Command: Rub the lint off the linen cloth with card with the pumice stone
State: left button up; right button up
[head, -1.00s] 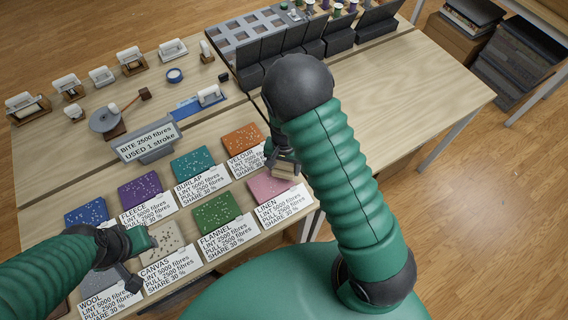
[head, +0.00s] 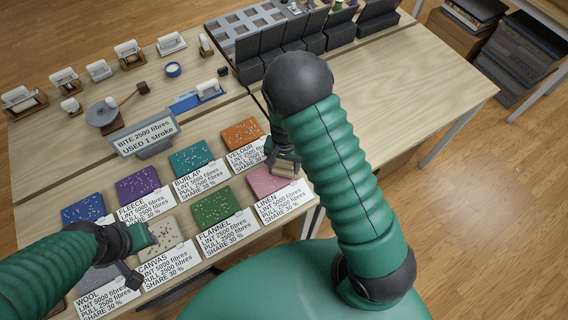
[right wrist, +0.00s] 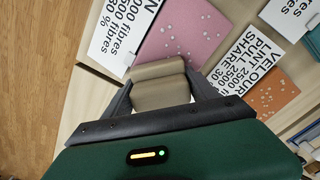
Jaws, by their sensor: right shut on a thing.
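The linen cloth (head: 264,181) is a pink square with pale lint specks, near the right end of the front row; it also shows in the right wrist view (right wrist: 182,30). Its white card (head: 284,201) reads LINEN, LINT 5000 fibres. My right gripper (head: 284,160) is shut on the pumice stone (right wrist: 160,80), a tan block, at the cloth's edge. I cannot tell whether the stone touches the cloth. My left gripper (head: 138,258) is over the canvas cloth (head: 162,236) at the left; its jaw state is unclear.
Velour (head: 241,134), burlap (head: 191,158), fleece (head: 138,185) and flannel (head: 213,205) cloths with cards lie close around. A grey sign (head: 146,138) reads BITE 2500 fibres, USED 1 stroke. Dark boxes (head: 285,65) stand behind. The table's right part (head: 420,95) is clear.

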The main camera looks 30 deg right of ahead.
aim_at(256, 186)
jog(key=shift+a, duration=0.1)
dwell(0.3)
jog(key=shift+a+p, duration=0.5)
jog(key=shift+a, duration=0.8)
jog(key=shift+s+a+p, duration=0.2)
jog(key=shift+a+p, duration=1.05)
jog(key=shift+a, duration=2.65)
notch_tip(256, 186, up, 6)
jog(key=p, duration=0.5)
jog(key=shift+p, duration=0.35)
